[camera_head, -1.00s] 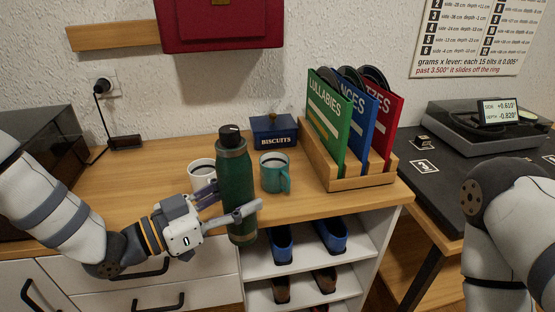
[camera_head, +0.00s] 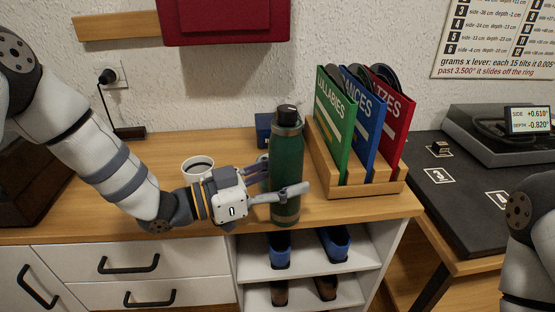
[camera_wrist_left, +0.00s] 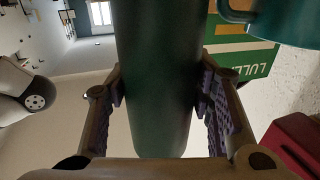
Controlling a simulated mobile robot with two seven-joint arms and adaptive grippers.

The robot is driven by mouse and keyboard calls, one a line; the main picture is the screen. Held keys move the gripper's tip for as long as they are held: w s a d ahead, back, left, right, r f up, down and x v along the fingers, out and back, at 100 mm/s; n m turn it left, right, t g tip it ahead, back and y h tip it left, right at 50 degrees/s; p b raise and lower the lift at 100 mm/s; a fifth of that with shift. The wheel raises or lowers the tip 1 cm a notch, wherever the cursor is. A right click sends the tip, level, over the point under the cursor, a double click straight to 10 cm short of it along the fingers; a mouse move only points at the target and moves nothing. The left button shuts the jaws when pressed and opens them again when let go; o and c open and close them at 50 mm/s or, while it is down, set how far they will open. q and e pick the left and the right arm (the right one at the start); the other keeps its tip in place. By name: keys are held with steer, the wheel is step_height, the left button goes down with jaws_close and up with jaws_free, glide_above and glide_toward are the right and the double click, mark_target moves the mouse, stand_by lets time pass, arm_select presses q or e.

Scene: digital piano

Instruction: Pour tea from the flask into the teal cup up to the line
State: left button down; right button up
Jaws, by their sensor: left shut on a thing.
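The dark green flask (camera_head: 287,165) with a black cap stands upright in my left gripper (camera_head: 284,178). The gripper is shut around its body, with one finger on each side; the left wrist view shows the same grip on the flask (camera_wrist_left: 157,70). The teal cup is hidden behind the flask in the head view. Part of the teal cup (camera_wrist_left: 285,22) shows at the upper right of the left wrist view, close beside the flask. Its line and its contents cannot be seen. My right gripper is out of view.
A white cup (camera_head: 197,163) with dark liquid stands left of the flask. A blue biscuit tin (camera_head: 263,128) is partly hidden behind it. A wooden rack (camera_head: 350,187) with upright record sleeves stands to the right.

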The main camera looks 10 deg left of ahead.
arm_select(q)
steer(key=shift+r+n, duration=0.15)
steer(key=shift+n, duration=0.15)
